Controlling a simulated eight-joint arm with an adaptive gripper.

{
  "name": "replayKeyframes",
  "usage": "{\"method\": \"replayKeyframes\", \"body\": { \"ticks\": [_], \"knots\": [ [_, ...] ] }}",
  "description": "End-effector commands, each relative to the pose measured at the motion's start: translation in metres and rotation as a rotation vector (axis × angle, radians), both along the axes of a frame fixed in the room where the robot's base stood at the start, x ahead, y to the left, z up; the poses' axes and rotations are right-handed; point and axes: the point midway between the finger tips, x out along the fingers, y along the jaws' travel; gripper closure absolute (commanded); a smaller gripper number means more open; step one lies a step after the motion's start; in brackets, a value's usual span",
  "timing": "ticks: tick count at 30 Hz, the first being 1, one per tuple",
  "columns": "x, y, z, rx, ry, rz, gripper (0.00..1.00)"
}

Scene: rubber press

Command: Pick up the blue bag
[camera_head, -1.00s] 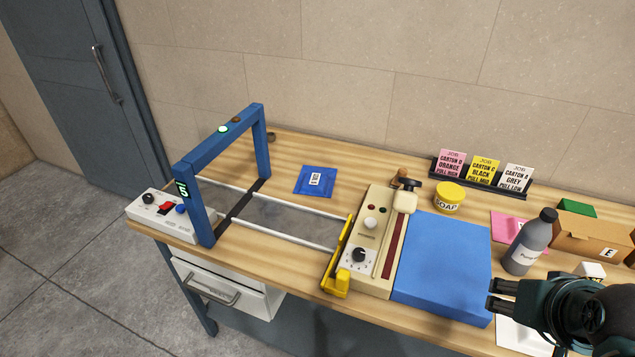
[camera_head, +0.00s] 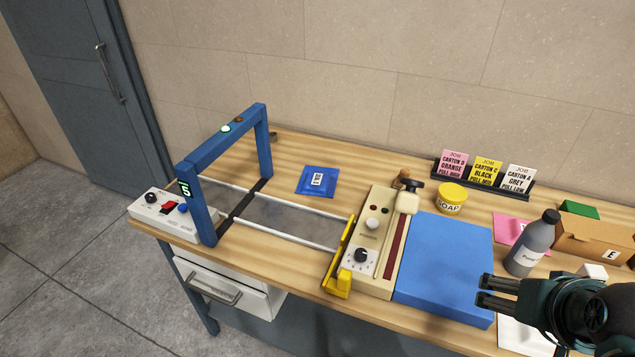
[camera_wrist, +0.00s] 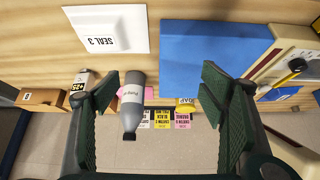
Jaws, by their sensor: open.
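The blue bag (camera_head: 317,181) is a small flat blue packet with a white label. It lies on the wooden bench in the head view, to the right of the blue frame and behind the white rails. My gripper (camera_head: 484,290) is at the lower right of the head view, above the front of the bench and well apart from the bag. In the wrist view my gripper (camera_wrist: 155,90) has its two dark fingers wide apart with nothing held between them.
A blue frame (camera_head: 203,218) with white rails stands left of the bag. A beige control unit (camera_head: 373,270), yellow soap tub (camera_head: 452,194) and blue pad (camera_head: 445,265) lie between bag and gripper. A grey bottle (camera_head: 533,245) stands near my gripper. Bare wood surrounds the bag.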

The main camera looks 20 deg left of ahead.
Motion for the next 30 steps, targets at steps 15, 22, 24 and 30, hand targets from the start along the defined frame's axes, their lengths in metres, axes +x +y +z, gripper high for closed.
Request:
{"method": "replayKeyframes", "body": {
  "ticks": [15, 22, 24, 30],
  "knots": [
    [0.052, 0.032, 0.048, 0.113, 0.070, -0.107, 0.29],
    [0.084, 0.055, 0.069, 0.175, 0.115, -0.178, 0.29],
    [0.094, 0.062, 0.075, 0.194, 0.128, -0.202, 0.29],
    [0.122, 0.085, 0.089, 0.240, 0.168, -0.266, 0.29]
  ]
}}
